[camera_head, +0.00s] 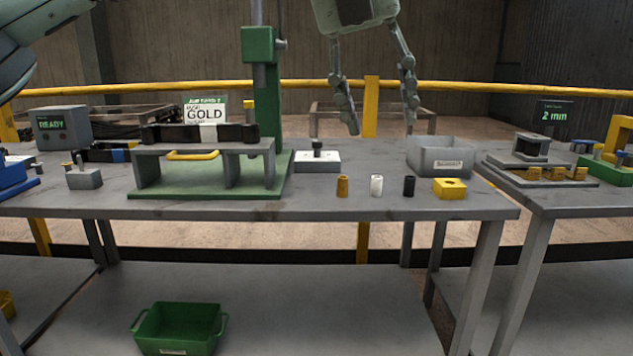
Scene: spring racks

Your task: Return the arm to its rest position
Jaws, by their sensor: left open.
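My left gripper (382,129) hangs down from the top of the view, right of centre. Its two fingers are spread wide with nothing between them. It is above the far side of the workbench (320,206), between a white block with a dark peg (317,161) and a grey bin (441,158). The fingertips look clear of the bench things. A link of my arm (30,35) shows at the top left. My right gripper is out of view.
A green press (264,95) and a grey stand (200,152) fill the bench's left half. Gold (342,187), white (377,186) and black (409,186) cylinders and a yellow block (450,189) stand near the front edge. A green crate (178,329) sits below.

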